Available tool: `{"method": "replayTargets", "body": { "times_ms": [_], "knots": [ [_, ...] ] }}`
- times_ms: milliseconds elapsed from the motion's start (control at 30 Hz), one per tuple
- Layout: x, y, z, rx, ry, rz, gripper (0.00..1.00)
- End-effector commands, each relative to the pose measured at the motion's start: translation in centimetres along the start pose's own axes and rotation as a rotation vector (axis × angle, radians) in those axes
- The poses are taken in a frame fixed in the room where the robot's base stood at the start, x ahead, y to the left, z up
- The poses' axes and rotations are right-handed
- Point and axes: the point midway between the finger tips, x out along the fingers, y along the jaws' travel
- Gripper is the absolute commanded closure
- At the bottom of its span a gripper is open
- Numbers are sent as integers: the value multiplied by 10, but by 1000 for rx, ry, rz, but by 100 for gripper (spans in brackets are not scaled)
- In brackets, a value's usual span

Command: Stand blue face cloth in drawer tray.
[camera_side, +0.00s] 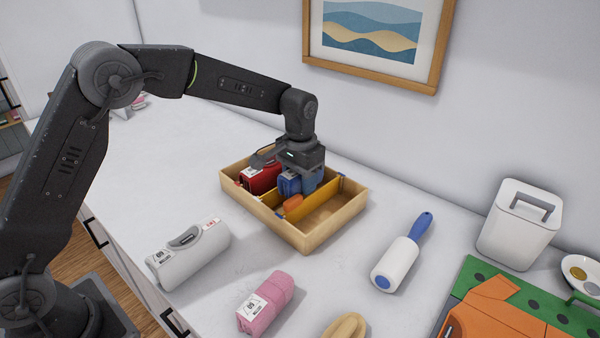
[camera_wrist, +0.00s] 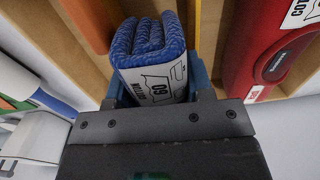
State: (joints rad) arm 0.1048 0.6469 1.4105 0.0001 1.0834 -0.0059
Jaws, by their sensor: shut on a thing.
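The blue face cloth (camera_wrist: 148,42) is a folded, ribbed bundle with a white printed label. In the wrist view it stands between the fingers of my gripper (camera_wrist: 155,92), which is shut on it. In the side view my gripper (camera_side: 301,178) points down into the wooden drawer tray (camera_side: 306,243), with the cloth (camera_side: 289,185) upright in the compartment behind the yellow divider (camera_side: 300,202). A red labelled bundle (camera_side: 262,178) stands to its left in the tray. Whether the cloth's bottom touches the tray floor is hidden.
An orange piece (camera_side: 293,203) is by the divider; the front-right compartment looks empty. A wall is close behind.

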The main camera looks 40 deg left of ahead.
Motion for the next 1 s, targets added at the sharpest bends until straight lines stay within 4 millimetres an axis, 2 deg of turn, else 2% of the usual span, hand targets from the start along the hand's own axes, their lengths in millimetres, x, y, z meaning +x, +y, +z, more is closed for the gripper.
{"method": "replayTargets", "body": {
  "times_ms": [367, 400, 633, 800, 1000],
  "knots": [
    [3, 0, 0, 0, 0, 0, 76],
    [3, 0, 0, 0, 0, 0, 51],
    [2, 0, 0, 0, 0, 0, 29],
    [0, 0, 0, 0, 1, 0, 26],
    [-15, 0, -1, 0, 4, 1, 26]
  ]
}}
